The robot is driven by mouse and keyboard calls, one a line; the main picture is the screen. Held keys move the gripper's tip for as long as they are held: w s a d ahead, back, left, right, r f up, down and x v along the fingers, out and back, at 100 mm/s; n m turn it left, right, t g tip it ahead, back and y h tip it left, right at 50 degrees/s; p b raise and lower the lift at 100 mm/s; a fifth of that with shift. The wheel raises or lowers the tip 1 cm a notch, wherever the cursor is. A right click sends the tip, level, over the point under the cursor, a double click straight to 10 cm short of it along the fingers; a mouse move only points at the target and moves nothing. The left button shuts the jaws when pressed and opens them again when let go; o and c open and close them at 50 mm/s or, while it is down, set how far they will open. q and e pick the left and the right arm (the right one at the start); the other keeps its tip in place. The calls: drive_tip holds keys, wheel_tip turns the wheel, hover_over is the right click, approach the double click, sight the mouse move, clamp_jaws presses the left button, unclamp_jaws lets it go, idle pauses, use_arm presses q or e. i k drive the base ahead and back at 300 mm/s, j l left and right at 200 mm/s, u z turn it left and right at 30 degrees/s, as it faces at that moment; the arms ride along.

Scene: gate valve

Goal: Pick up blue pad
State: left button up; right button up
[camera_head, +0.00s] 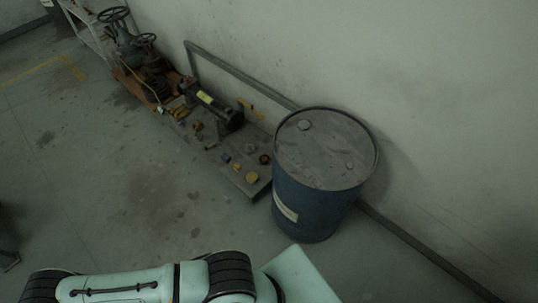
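A small blue item (225,157) lies on the low grey platform (235,182) against the wall. It is too small to tell for sure whether it is the blue pad. Small yellow, orange and red pieces lie around it. Neither of my grippers is in view. Only pale green links of my own body show along the bottom edge, well apart from the platform.
A dusty blue drum (290,205) stands at the platform's right end. A dark cylindrical device (212,105) lies on the platform. Handwheel valves (125,42) stand at the upper left. A grey rail (235,72) runs along the wall. The left floor is mostly clear.

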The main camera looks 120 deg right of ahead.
sight(225, 157)
drive_tip(key=z, duration=4.05)
